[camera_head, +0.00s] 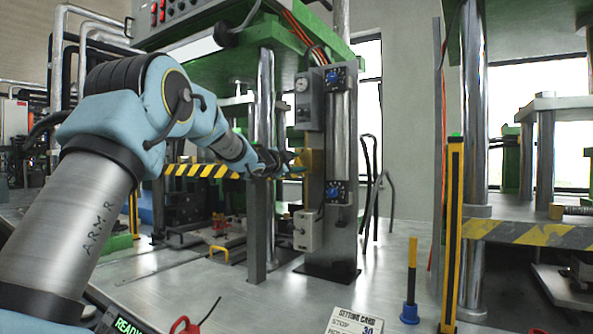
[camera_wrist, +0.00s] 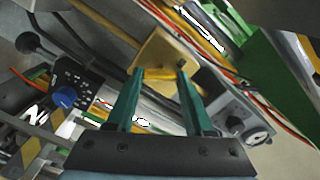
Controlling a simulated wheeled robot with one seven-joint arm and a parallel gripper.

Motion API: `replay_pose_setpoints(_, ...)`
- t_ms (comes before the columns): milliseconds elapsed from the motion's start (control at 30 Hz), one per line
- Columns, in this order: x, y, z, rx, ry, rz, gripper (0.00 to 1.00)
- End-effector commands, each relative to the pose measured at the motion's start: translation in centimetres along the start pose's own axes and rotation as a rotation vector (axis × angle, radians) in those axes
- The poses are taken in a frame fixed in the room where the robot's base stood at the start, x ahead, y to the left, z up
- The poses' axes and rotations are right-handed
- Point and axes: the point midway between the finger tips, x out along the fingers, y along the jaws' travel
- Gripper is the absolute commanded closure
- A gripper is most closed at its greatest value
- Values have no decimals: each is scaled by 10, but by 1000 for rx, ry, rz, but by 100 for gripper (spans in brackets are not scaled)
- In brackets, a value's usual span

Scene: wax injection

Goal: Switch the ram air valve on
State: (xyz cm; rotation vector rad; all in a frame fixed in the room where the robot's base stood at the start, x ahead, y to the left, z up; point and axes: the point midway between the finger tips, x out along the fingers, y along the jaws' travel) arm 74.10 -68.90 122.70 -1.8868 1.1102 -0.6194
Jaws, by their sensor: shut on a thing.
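The ram air valve appears to be the brass-yellow block (camera_head: 304,160) on the side of the grey upright panel in the head view. In the wrist view the brass plate-like part (camera_wrist: 158,52) lies at and beyond my fingertips. My gripper (camera_wrist: 161,73) has its two teal fingers spread apart, with the tips on a yellow part at the near edge of the brass piece. It is shut on that part. In the head view my gripper (camera_head: 292,164) reaches the valve from the left. The handle's exact angle is hard to tell.
The grey panel (camera_head: 341,240) carries blue knobs (camera_head: 335,192) and grey boxes (camera_head: 307,230). A steel post (camera_head: 266,150) stands left of it. A hazard-striped bar (camera_head: 202,170) runs behind my arm. A card (camera_head: 354,321) and a yellow-black peg (camera_head: 411,280) stand in front.

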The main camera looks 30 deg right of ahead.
Motion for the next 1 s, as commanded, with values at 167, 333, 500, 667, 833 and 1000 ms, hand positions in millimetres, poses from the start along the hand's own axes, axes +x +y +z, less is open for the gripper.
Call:
replay_pose_setpoints(167,0,4,0,165,2,-1,100)
replay_pose_setpoints(333,0,4,1,307,1,0,100)
replay_pose_setpoints(500,0,4,1,422,1,0,100)
replay_pose_setpoints(667,0,4,1,498,0,1,100)
replay_pose_setpoints(833,0,4,1,547,1,2,100)
replay_pose_setpoints(1000,0,3,1,567,0,2,100)
